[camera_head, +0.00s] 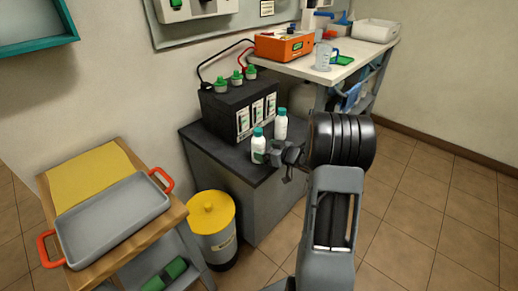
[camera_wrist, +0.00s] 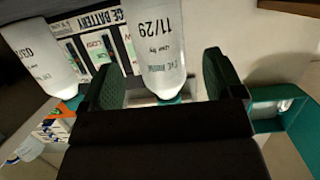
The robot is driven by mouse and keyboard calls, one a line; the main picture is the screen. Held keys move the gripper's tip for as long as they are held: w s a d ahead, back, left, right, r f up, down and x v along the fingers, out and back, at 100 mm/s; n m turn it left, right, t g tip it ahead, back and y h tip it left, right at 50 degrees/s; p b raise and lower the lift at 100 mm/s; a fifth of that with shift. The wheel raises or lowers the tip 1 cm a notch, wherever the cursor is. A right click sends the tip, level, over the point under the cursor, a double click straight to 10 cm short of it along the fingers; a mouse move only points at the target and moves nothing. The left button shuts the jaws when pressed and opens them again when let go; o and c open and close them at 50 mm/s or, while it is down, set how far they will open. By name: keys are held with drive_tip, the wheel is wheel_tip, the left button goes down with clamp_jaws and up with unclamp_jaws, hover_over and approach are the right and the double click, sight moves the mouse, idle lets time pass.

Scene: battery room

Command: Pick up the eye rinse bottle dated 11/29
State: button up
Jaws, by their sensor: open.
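The eye rinse bottle marked 11/29 (camera_wrist: 163,45) is white with a teal cap. It shows upside down in the inverted wrist view, between my open fingers (camera_wrist: 163,82). A gap shows to the right of it; whether the left finger touches it is unclear. In the head view it appears to be the front bottle (camera_head: 258,147), upright on the dark cabinet top, with my gripper (camera_head: 282,158) just to its right. A second similar bottle (camera_wrist: 38,55), its date starting 03 and partly cut off, stands behind it in the head view (camera_head: 280,125).
A black battery box (camera_head: 222,118) with green-capped terminals stands behind the bottles on the cabinet (camera_head: 200,143). A yellow bin (camera_head: 212,213) and a cart with a grey tray (camera_head: 112,216) are at left. A white bench (camera_head: 345,75) with an orange device (camera_head: 283,46) is behind.

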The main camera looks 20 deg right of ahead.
sight(263, 150)
drive_tip(key=x, duration=0.1)
drive_tip(key=b+x, duration=0.1)
drive_tip(key=x, duration=0.1)
drive_tip(key=shift+w+a+f, duration=0.1)
drive_tip(key=shift+w+f, duration=0.1)
drive_tip(key=shift+f, duration=0.15)
drive_tip(key=shift+w+a+f+b, duration=0.1)
drive_tip(key=shift+w+a+b, duration=0.1)
drive_tip(key=shift+w+b, duration=0.3)
drive_tip(key=shift+w, duration=0.1)
drive_tip(key=c, duration=1.2)
